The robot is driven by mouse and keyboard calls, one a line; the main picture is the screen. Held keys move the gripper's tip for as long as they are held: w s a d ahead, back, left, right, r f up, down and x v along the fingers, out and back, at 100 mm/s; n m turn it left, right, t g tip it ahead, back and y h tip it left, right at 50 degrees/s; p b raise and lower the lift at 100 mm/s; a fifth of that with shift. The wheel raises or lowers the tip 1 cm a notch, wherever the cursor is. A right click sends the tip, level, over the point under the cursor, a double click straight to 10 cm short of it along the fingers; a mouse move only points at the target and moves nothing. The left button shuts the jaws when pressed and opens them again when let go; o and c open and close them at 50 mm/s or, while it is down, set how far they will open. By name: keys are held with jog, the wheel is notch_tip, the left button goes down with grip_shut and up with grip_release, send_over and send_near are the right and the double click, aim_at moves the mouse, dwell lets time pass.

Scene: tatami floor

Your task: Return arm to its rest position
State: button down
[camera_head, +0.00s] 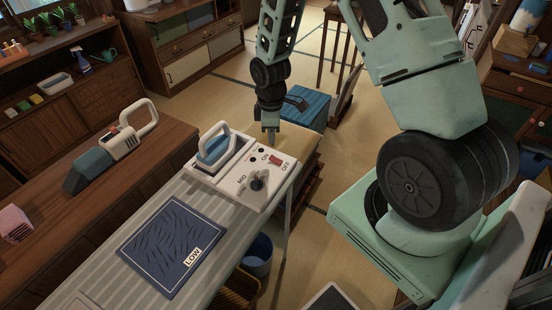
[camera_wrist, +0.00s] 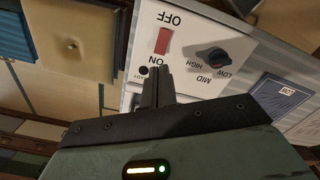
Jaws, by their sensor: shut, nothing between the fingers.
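My gripper (camera_head: 271,135) hangs at the end of my pale green arm, pointing down, just beyond the back edge of the white iron station. In the wrist view its dark fingers (camera_wrist: 157,88) are together with nothing between them, in front of the station's panel. The iron station (camera_head: 228,186) carries a red ON/OFF switch (camera_head: 275,160) and a black dial (camera_head: 257,180) marked LOW, MID and HIGH. They also show in the wrist view as the switch (camera_wrist: 163,41) and dial (camera_wrist: 212,57). A white and blue iron (camera_head: 213,150) rests on the station.
The station stands on a striped ironing board (camera_head: 105,250) with a dark blue cloth (camera_head: 172,240) labelled LOW. A handheld vacuum (camera_head: 115,145) lies on the wooden counter at left. A blue-topped box (camera_head: 300,104) stands behind my gripper. Tatami floor (camera_head: 225,88) is open toward the back.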

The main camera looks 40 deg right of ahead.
dwell(0.3)
jog(key=s+a+r+m, duration=0.1)
jog(key=s+a+r, duration=0.2)
jog(key=a+r, duration=0.4)
jog(key=s+a+r, duration=0.3)
jog(key=a+r, duration=0.2)
jog(key=a, duration=0.4)
jog(key=s+a+r, duration=0.4)
jog(key=s, duration=0.5)
jog(key=s+a+r+m, duration=0.1)
jog(key=s+a+r, duration=0.3)
jog(key=s, duration=0.5)
jog(key=shift+s+a+r+y, duration=0.15)
jog(key=shift+a+r+y, duration=0.1)
jog(key=shift+r+y, duration=0.1)
jog(key=shift+b, duration=0.3)
